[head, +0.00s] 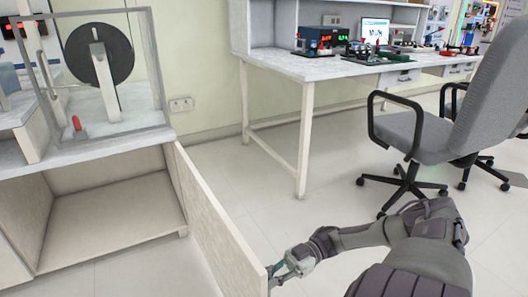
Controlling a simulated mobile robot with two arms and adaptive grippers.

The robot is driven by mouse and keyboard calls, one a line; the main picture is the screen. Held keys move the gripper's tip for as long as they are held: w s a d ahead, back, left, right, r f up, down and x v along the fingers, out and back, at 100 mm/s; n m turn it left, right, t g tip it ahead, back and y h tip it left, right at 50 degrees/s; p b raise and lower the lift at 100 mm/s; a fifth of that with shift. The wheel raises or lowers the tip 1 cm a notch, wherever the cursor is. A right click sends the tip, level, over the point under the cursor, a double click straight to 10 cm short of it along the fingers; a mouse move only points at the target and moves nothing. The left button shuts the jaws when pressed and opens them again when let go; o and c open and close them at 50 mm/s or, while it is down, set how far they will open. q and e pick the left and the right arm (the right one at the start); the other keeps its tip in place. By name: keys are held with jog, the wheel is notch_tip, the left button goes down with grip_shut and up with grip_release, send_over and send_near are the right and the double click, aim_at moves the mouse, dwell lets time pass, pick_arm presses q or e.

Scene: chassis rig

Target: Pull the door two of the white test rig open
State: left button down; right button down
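The white test rig (100,147) stands at the left, with a dark disc (99,54) in a framed case on top. The cabinet door (215,222) is swung wide open, hinged at the right side of the opening and reaching toward me. The open compartment (110,215) behind it looks empty. My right gripper (277,274) is at the outer side of the door's free edge, very close to it. Its fingertips are small and partly hidden, so I cannot tell whether they grip a handle. My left gripper is not in view.
A workbench (345,68) with devices stands at the back. A grey office chair (430,130) stands at the right, beyond my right arm. The floor (250,185) between door and bench is clear.

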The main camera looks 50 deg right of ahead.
jog(key=shift+s+f, duration=0.15)
jog(key=c, duration=1.2)
grip_release()
jog(key=shift+d, duration=0.1)
jog(key=v, duration=1.2)
